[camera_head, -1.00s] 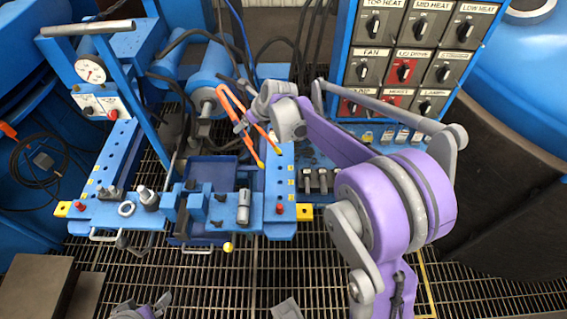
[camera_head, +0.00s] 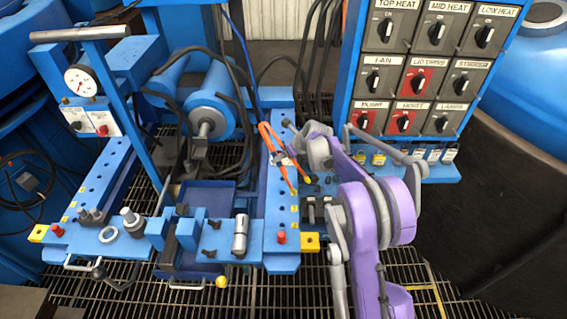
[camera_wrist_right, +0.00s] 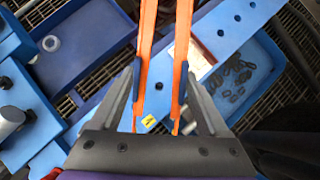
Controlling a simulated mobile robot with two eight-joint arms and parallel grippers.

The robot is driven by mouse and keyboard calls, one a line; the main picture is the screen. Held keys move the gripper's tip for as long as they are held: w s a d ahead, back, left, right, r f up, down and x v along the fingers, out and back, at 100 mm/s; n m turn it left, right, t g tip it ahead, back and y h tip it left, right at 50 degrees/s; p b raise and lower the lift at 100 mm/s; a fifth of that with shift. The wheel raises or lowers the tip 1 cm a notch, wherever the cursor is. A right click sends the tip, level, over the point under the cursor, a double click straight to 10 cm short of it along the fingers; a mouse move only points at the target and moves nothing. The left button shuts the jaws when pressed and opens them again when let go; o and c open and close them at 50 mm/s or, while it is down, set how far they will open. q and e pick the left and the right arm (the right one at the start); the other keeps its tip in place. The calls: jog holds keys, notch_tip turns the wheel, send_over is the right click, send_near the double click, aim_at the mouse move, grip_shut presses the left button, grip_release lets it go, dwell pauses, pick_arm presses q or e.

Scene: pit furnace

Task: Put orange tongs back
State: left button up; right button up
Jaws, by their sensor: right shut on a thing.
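The orange tongs (camera_head: 264,129) are in my right gripper (camera_head: 282,159), over the right-hand blue beam (camera_head: 285,208) of the frame. In the right wrist view the two orange arms of the tongs (camera_wrist_right: 147,40) run between the fingers of my right gripper (camera_wrist_right: 162,82), which is shut on them. Their lower ends point toward the beam with the yellow label. I cannot tell whether the tongs touch the beam. My left gripper is not in view.
A panel of labelled knobs (camera_head: 435,65) stands at the right behind my arm. A blue tray with small dark rings (camera_wrist_right: 262,85) lies beside the beam. A gauge (camera_head: 81,82) stands at the left. Black cables (camera_head: 308,60) hang behind the beam.

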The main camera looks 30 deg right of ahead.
notch_tip(320, 180, down, 3)
jog(key=shift+f, duration=0.1)
jog(key=shift+b, duration=0.3)
jog(key=shift+f+b, duration=0.45)
jog(key=shift+f, duration=0.2)
jog(key=o, duration=0.6)
jog(key=shift+c, duration=0.2)
jog(key=shift+r, duration=0.1)
